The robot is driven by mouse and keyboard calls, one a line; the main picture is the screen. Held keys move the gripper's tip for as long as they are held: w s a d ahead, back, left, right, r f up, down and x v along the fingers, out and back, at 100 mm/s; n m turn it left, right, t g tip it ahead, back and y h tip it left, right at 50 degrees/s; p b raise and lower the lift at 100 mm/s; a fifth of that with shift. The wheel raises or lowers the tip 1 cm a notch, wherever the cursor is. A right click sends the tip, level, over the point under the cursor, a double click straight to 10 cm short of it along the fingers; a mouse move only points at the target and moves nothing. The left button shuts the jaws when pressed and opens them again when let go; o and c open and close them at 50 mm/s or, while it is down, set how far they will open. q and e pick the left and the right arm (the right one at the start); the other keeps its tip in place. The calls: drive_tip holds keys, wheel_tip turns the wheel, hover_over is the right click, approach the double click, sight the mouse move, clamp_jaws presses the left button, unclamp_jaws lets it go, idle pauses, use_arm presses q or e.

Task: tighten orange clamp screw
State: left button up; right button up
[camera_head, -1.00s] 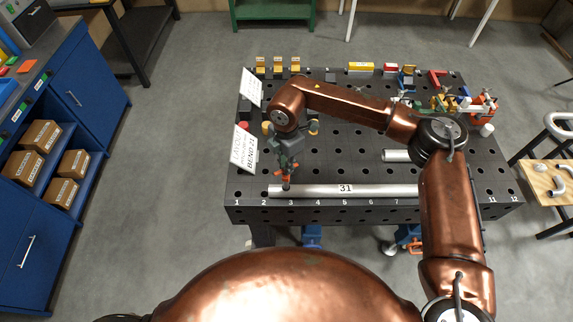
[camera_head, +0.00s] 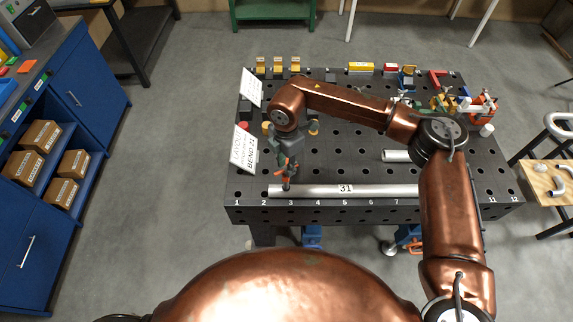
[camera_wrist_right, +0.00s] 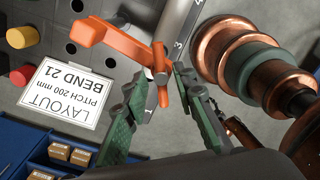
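The orange clamp (camera_wrist_right: 115,40) stands at the left end of the steel tube (camera_head: 315,190) marked 31, near hole columns 2 and 3 of the black table. Its orange screw (camera_wrist_right: 160,75) with a crossbar is in the middle of the right wrist view. My right gripper (camera_wrist_right: 161,80) has its green-grey fingers on both sides of the screw, with gaps showing, so it looks open around it. In the head view my right gripper (camera_head: 287,172) points down over the clamp and hides most of it. My left gripper is not in view.
A white layout card (camera_head: 244,149) stands left of the clamp, with a red knob (camera_wrist_right: 22,75) and a yellow knob (camera_wrist_right: 20,37) near it. Other fixtures (camera_head: 450,103) crowd the table's back right. The table's front edge is close to the tube.

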drive_tip(key=shift+o, duration=0.4)
wheel_tip(320, 180, up, 12)
idle(0.4)
